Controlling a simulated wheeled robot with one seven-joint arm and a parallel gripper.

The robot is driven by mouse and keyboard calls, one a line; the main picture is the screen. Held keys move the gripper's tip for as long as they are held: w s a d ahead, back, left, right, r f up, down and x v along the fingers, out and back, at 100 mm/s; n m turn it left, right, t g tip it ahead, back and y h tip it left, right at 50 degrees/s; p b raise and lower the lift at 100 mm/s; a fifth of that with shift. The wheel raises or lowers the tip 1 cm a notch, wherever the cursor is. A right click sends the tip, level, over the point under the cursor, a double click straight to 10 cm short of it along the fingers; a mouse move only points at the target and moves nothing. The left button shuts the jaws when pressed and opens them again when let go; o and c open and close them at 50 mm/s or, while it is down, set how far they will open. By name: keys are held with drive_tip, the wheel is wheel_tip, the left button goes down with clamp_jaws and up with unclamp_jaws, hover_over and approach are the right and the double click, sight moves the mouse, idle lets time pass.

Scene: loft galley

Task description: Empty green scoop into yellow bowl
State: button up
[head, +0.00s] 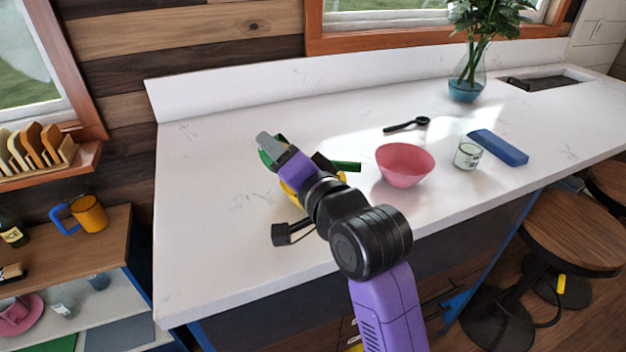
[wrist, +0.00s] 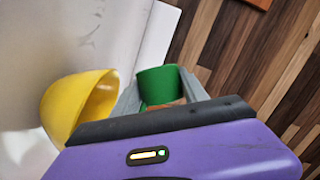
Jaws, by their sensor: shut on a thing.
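My gripper (head: 271,147) reaches over the counter and is shut on the green scoop (head: 347,166). The scoop also shows between the grey fingers in the wrist view (wrist: 158,82). A brownish patch shows at the scoop's lower edge; I cannot tell whether it is contents. The yellow bowl (head: 342,176) sits on the counter, mostly hidden behind my gripper in the head view. In the wrist view the yellow bowl (wrist: 62,104) is left of the fingers, close to the left one. The scoop appears beside the bowl there, and its height above it is unclear.
A pink bowl (head: 405,165), a black spoon (head: 407,125), a glass cup (head: 467,155) and a blue case (head: 498,147) stand to the right on the white counter (head: 215,215). A plant vase (head: 466,88) is at the back. The counter's left side is clear.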

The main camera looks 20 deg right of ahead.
drive_tip(key=shift+s+d+r+m+t+b, duration=0.15)
drive_tip(key=shift+m+t+b, duration=0.1)
drive_tip(key=shift+m+b, duration=0.55)
drive_tip(key=shift+w+r+m+t+b, duration=0.15)
drive_tip(key=shift+m+t+b, duration=0.2)
drive_tip(key=shift+b, duration=0.75)
drive_tip(key=shift+s+d+r+m+t+b, duration=0.1)
drive_tip(key=shift+s+d+m+t+b, duration=0.1)
drive_tip(key=shift+d+m, duration=0.3)
drive_tip(key=shift+s+d+r+m+t+b, duration=0.1)
drive_tip(key=shift+d+m+b, duration=0.05)
drive_tip(key=shift+d+m, duration=0.25)
idle(0.6)
drive_tip(key=shift+d+r+m+t, duration=0.25)
drive_tip(key=shift+r+m+t, duration=0.05)
drive_tip(key=shift+r+m, duration=0.65)
idle(0.5)
drive_tip(key=shift+s+d+r+m+t+p, duration=0.15)
drive_tip(key=shift+r+m+p, duration=0.3)
drive_tip(key=shift+r, duration=0.3)
drive_tip(key=shift+w+d+r+m+t+p, duration=0.15)
drive_tip(key=shift+r+m+p, duration=0.3)
drive_tip(key=shift+r, duration=0.25)
drive_tip(key=shift+s+d+r+m+t+h, duration=0.1)
drive_tip(key=shift+r+m+t+h, duration=0.2)
drive_tip(key=shift+r+m, duration=0.25)
drive_tip(key=shift+s+d+r+m+t+h, duration=0.1)
drive_tip(key=shift+r+m+t+h, duration=0.15)
drive_tip(key=shift+m, duration=0.5)
idle(0.4)
